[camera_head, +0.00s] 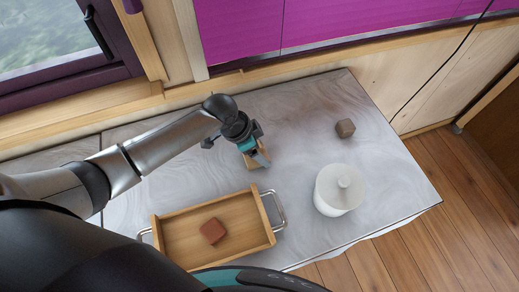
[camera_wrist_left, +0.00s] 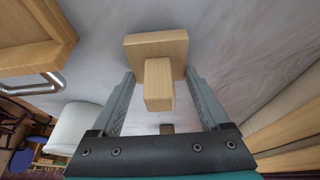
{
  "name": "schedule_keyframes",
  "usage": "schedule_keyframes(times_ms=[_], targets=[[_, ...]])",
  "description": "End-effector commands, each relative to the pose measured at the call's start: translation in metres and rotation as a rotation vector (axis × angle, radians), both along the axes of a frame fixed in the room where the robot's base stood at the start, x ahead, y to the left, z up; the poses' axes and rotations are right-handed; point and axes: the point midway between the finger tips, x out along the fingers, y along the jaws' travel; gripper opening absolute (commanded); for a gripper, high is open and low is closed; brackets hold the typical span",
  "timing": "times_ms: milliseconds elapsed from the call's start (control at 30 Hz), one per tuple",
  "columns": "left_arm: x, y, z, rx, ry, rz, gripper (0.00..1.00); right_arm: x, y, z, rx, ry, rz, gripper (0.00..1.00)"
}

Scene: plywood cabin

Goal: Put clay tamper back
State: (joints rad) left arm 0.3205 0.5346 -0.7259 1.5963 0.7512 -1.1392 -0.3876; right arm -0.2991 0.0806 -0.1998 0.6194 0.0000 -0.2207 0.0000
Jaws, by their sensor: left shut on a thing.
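The clay tamper is a light wooden block with a square plate and a thick handle. It shows in the left wrist view (camera_wrist_left: 155,47), between the fingers. My left gripper (camera_head: 255,148) is shut on it over the grey marbled table; in the left wrist view the gripper (camera_wrist_left: 160,95) has one finger on each side of the tamper. In the head view the tamper (camera_head: 251,162) is partly hidden by the gripper. I cannot tell whether it touches the table. My right gripper is not in view.
A wooden tray (camera_head: 180,222) with metal handles stands in front, with a reddish-brown block (camera_head: 213,231) in it. A white lidded jar (camera_head: 339,190) stands to the right. A small brown cube (camera_head: 345,128) lies behind the jar. The table (camera_head: 300,115) is clear between gripper and cube.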

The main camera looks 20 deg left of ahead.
Motion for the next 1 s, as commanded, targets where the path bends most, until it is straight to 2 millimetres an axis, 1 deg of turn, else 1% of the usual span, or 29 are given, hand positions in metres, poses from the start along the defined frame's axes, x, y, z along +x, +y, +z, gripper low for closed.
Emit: schedule_keyframes(times_ms=[67,267,400,433,600,867,1000], targets=[[0.0,0.0,-0.004,-0.001,-0.001,0.0,0.24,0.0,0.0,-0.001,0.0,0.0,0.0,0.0],[0.0,0.0,-0.003,-0.001,-0.001,0.0,0.24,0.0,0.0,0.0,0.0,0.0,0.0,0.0],[0.0,0.0,-0.007,-0.001,-0.001,0.0,0.24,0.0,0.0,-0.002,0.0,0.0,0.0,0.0],[0.0,0.0,-0.007,0.0,0.0,0.0,0.8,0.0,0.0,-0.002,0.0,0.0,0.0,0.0],[0.0,0.0,-0.007,0.0,0.0,0.0,0.99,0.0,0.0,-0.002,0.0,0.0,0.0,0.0],[0.0,0.0,-0.005,-0.001,-0.001,0.0,1.0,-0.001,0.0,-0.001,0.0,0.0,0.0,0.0],[-0.001,0.003,0.004,0.0,-0.002,-0.001,1.0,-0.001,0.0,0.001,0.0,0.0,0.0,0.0]])
